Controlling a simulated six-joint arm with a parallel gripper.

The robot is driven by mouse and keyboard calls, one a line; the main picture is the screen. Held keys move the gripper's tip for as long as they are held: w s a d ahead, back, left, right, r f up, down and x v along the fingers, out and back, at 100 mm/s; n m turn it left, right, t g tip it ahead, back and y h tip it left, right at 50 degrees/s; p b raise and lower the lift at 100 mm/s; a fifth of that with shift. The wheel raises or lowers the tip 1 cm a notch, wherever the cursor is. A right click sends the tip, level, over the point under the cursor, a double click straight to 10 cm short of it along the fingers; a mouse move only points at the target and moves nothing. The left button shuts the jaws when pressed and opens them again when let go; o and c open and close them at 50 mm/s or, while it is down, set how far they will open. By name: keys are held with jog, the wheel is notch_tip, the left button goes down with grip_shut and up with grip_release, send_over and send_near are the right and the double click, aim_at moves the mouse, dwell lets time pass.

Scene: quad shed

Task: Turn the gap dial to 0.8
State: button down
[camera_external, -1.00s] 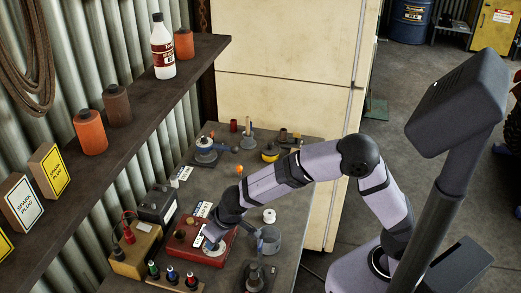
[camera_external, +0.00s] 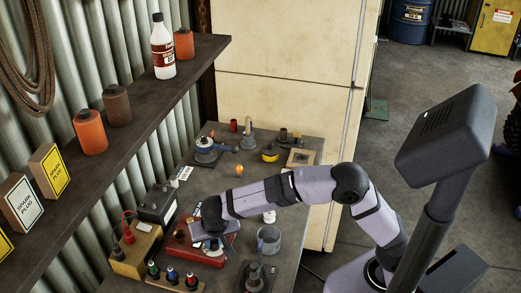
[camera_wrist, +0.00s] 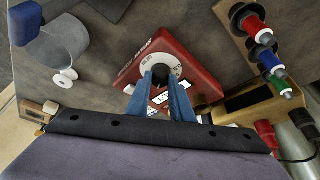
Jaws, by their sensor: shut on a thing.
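The red box (camera_external: 178,252) stands on the bench in the external view, with my gripper (camera_external: 212,246) over its top. The wrist view shows its red casing (camera_wrist: 195,75) with a white round dial plate (camera_wrist: 152,62) and a dark knob (camera_wrist: 160,73) at the plate's middle. The two blue fingers of my gripper (camera_wrist: 161,82) are shut on the knob, one on each side. A white label (camera_wrist: 160,97) on the box shows partly between the fingers. The dial's marks are too small to read, and the fingers cover part of the plate.
A yellow box (camera_external: 130,262) with leads and a wooden rack (camera_external: 172,283) of coloured plugs stand close to the red box. The shelf (camera_external: 150,85) runs along the wall above.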

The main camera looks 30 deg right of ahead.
jog(key=c, duration=1.6)
grip_release()
jog(key=shift+o, duration=0.2)
jog(key=shift+r, duration=0.1)
jog(key=b+v, duration=0.1)
jog(key=v, duration=0.6)
jog(key=shift+r, duration=0.1)
